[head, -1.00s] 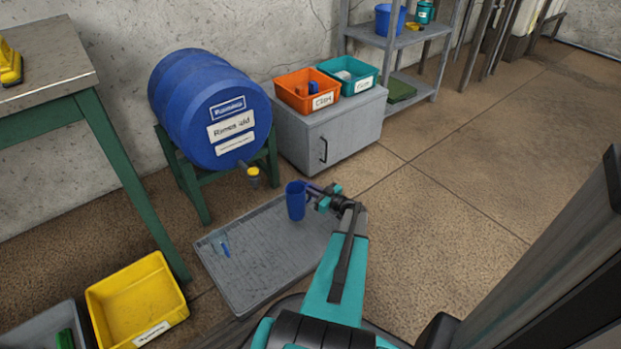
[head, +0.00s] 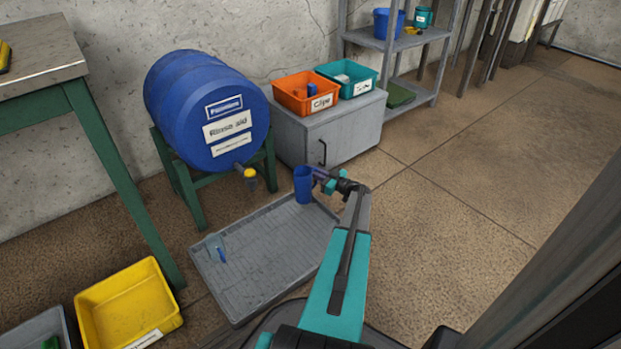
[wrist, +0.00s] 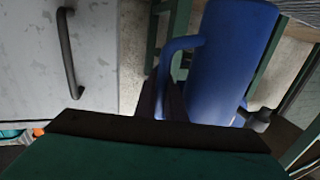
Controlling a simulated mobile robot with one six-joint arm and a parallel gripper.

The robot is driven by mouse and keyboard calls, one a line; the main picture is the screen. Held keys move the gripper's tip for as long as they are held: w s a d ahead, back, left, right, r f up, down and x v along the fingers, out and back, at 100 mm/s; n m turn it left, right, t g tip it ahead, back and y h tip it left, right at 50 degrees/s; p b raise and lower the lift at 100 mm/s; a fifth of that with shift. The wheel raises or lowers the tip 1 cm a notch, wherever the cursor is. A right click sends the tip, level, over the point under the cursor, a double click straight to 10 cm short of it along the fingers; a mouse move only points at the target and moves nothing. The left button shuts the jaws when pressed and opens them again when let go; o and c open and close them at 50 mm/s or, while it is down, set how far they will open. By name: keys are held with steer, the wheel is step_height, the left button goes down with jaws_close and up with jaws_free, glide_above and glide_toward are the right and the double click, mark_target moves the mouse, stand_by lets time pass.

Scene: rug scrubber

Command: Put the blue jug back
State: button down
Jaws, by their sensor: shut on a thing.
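The blue jug (head: 303,186) is upright in the head view, over or just behind the far right corner of the grey ribbed tray (head: 272,252). Its height above the tray or floor is hard to judge. My gripper (head: 321,177) comes from the right and is shut on the jug's handle. In the wrist view the jug's blue body (wrist: 228,65) and curved handle show, with the dark fingers (wrist: 172,100) at the handle.
A blue drum (head: 205,110) with a yellow-handled tap (head: 250,173) lies on a green stand left of the jug. A grey cabinet (head: 345,130) stands behind. A small clear and blue item (head: 216,250) is on the tray. Floor to the right is clear.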

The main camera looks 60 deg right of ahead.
steer(key=shift+f, duration=0.1)
steer(key=shift+f+b, duration=1.35)
steer(key=shift+f, duration=0.3)
steer(key=c, duration=1.8)
jaws_free()
steer(key=shift+f, duration=0.1)
steer(key=shift+c, duration=0.2)
steer(key=s+p, duration=0.5)
steer(key=s, duration=0.7)
steer(key=shift+a, duration=0.35)
